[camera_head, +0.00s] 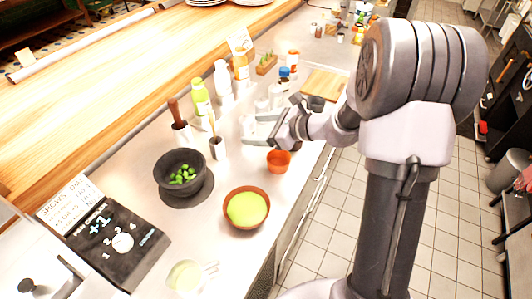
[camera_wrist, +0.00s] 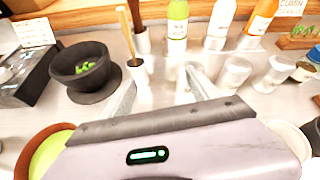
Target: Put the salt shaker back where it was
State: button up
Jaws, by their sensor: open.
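My gripper (camera_head: 254,130) is open over the steel counter, its fingers pointing toward the row of bottles. In the wrist view the fingers (camera_wrist: 160,88) stand apart, with a small pale shaker-like thing (camera_wrist: 184,78) beside the inner side of the right finger; I cannot tell whether they touch. Two small clear containers with pale lids, a left one (camera_wrist: 235,72) and a right one (camera_wrist: 274,73), stand upright to the right of the fingers. They also show in the head view, left (camera_head: 262,104) and right (camera_head: 276,96). I cannot tell for certain which is the salt shaker.
A dark mortar (camera_head: 181,170) with green leaves and a brown bowl (camera_head: 246,208) of green food stand to the left. An orange bowl (camera_head: 278,161) is below my gripper. A green bottle (camera_head: 201,98) and white bottle (camera_head: 222,78) stand behind. A cutting board (camera_head: 324,84) lies right.

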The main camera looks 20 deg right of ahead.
jog(key=s+a+r+n+g, duration=0.2)
jog(key=s+a+r+n, duration=0.25)
jog(key=s, duration=0.25)
jog(key=s+a+r+n+g, duration=0.2)
jog(key=s+a+r+n, duration=0.2)
jog(key=s+a+n, duration=0.15)
jog(key=s+d+r+n+h, duration=0.1)
jog(key=s+d+n+h, duration=0.1)
jog(key=s+n, duration=0.3)
jog(key=s+d+r+n+h, duration=0.1)
jog(key=s+n+h, duration=0.3)
jog(key=s, duration=0.9)
jog(key=shift+d+r+n+h, duration=0.15)
jog(key=shift+d+n+h, duration=0.25)
jog(key=shift+d+n, duration=0.5)
jog(key=shift+a, duration=0.2)
